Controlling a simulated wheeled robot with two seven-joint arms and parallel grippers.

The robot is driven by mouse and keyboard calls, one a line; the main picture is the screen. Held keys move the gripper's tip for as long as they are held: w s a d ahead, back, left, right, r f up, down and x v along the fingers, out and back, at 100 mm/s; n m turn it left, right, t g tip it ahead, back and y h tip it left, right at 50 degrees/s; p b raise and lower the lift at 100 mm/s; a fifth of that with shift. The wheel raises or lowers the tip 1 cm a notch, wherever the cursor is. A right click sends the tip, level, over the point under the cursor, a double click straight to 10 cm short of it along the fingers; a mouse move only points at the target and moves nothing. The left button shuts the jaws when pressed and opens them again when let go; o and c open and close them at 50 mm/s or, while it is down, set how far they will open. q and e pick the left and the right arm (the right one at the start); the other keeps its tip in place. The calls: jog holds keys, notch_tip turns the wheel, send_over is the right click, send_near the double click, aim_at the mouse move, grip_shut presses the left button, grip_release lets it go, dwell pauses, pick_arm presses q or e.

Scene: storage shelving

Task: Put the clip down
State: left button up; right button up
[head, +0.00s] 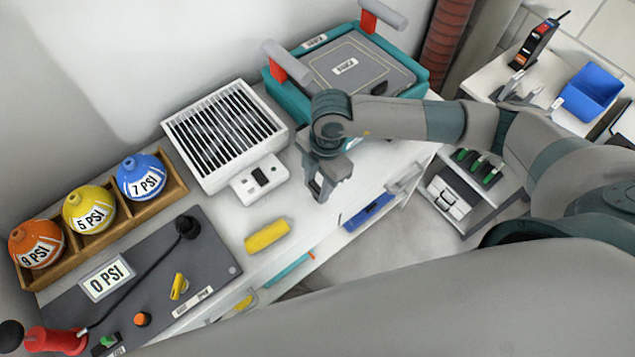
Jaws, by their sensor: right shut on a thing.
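My right gripper (322,190) points down over the white worktop (307,228), in front of the teal case and to the right of the white grille unit. It is shut on the clip (318,182), a small piece that shows only in part between the fingers. The fingers hide most of it, and I cannot tell whether it touches the worktop. My left gripper is not in view.
A yellow cylinder (267,235) lies near the front edge. The white grille unit (225,130) and teal case (290,98) stand behind. A wooden rack (107,215) of coloured balls and a grey panel (215,262) are at left. Bare worktop lies around the gripper.

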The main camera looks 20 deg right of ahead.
jog(key=shift+f, duration=0.25)
jog(key=shift+f, duration=0.15)
jog(key=o, duration=1)
jog(key=shift+o, duration=0.2)
